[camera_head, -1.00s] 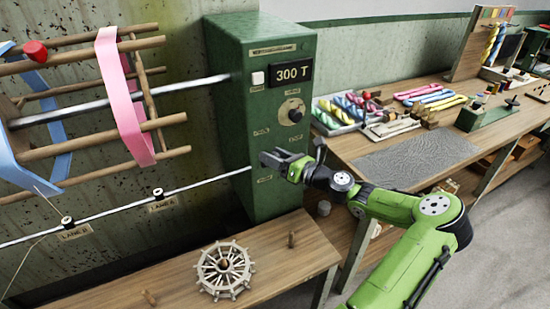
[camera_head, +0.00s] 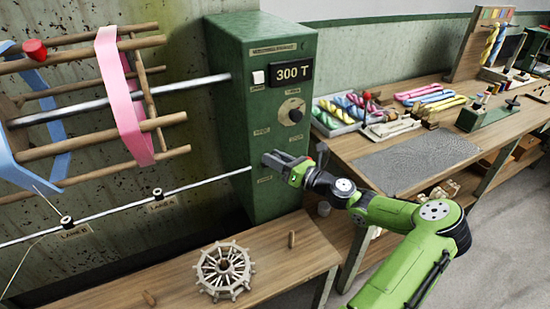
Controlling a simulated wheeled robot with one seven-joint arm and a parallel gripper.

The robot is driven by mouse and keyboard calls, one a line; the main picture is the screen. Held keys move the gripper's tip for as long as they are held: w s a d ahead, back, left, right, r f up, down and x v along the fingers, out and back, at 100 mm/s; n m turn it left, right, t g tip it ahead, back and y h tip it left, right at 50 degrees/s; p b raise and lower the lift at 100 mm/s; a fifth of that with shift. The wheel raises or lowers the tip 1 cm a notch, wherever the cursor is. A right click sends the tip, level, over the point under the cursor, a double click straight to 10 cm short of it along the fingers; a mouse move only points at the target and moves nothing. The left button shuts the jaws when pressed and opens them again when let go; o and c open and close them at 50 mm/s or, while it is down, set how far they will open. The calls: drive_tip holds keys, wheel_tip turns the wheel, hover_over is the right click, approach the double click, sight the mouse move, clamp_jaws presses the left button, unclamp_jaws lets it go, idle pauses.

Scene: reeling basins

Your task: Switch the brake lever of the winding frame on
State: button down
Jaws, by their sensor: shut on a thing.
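The winding frame has a green control box (camera_head: 232,100) with a display reading "300 T", a white button (camera_head: 258,78) and a round knob (camera_head: 291,111). To its left is a wooden reel (camera_head: 150,85) with pink and blue skeins. My gripper (camera_head: 270,160) is at the lower front of the box, by small labels. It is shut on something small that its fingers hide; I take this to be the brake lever. The lever's own shape and position cannot be made out.
A wooden bench (camera_head: 190,275) below the box carries a spoked wooden wheel (camera_head: 225,271) and small pegs. To the right, a workbench (camera_head: 345,150) holds a tray of coloured skeins (camera_head: 340,125) and a grey mat (camera_head: 415,160). Floor is free at far right.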

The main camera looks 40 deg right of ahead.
drive_tip(key=shift+s+a+f+n+t+b, duration=0.2)
drive_tip(key=shift+s+f+n+t+b, duration=0.45)
drive_tip(key=shift+f+t+b, duration=0.35)
drive_tip(key=f+n+t+y+b, duration=0.1)
drive_tip(key=b, duration=0.1)
drive_tip(key=s+f+n+t+y+b, duration=0.1)
drive_tip(key=f+n+y+b, duration=0.1)
drive_tip(key=b, duration=0.1)
drive_tip(key=f+n+t+y+b, duration=0.1)
drive_tip(key=n+y+b, duration=0.1)
drive_tip(key=b, duration=0.1)
drive_tip(key=shift+s+a+f+t, duration=0.25)
drive_tip(key=shift+s+f+t, duration=0.05)
drive_tip(key=shift+s+t, duration=0.1)
drive_tip(key=c, duration=0.8)
unclamp_jaws()
drive_tip(key=shift+r, duration=0.1)
drive_tip(key=v, duration=1.6)
drive_tip(key=shift+w, duration=0.15)
